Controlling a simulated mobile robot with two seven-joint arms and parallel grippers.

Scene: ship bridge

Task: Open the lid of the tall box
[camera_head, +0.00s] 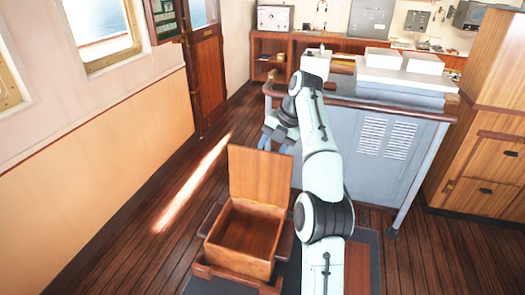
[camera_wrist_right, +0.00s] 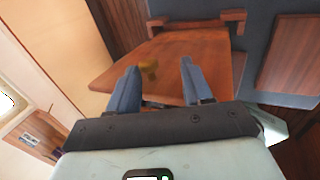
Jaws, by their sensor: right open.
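The wooden box (camera_head: 238,262) stands on the floor at the lower middle of the head view, with its empty inside showing. Its lid (camera_head: 260,172) stands raised, roughly upright, at the box's far edge. My right gripper (camera_head: 268,143) is open, just beyond the top of the lid. My left gripper is not in view.
A grey cabinet (camera_head: 375,150) with vents stands close behind and right of the box. Wooden drawers (camera_head: 485,160) are at the far right. A dark mat (camera_head: 365,240) lies under the box area. The plank floor at the left (camera_head: 150,225) is clear.

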